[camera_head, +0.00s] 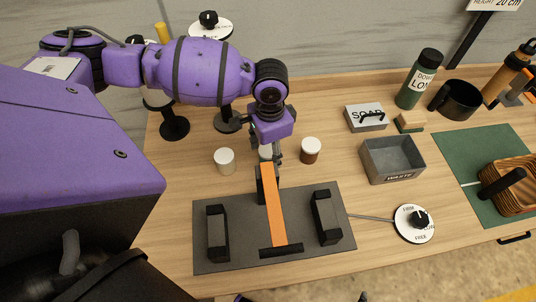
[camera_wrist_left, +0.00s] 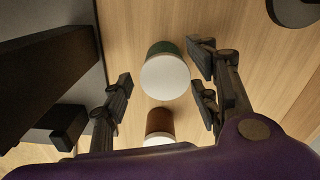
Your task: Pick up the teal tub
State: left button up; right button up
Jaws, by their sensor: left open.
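The teal tub (camera_wrist_left: 163,48) has a white lid and a dark green side. It stands on the table between my left fingers in the left wrist view; I cannot tell how far below the fingertips it is. In the head view the tub (camera_head: 265,151) is mostly hidden behind my left gripper. My left gripper (camera_head: 271,158) points down, open and empty; it also shows in the left wrist view (camera_wrist_left: 163,80). My right gripper is not in view.
A brown tub (camera_head: 310,154) stands to the right, a pale tub (camera_head: 225,163) to the left. A dark mat (camera_head: 290,205) with black blocks and an orange bar (camera_head: 273,205) lies in front. A grey waste bin (camera_head: 393,172) and soap box (camera_head: 366,124) are further right.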

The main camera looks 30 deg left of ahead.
aim_at(270, 151)
pick_arm(q)
notch_tip(270, 151, down, 3)
jog(key=c, duration=1.2)
jog(key=shift+r, duration=0.15)
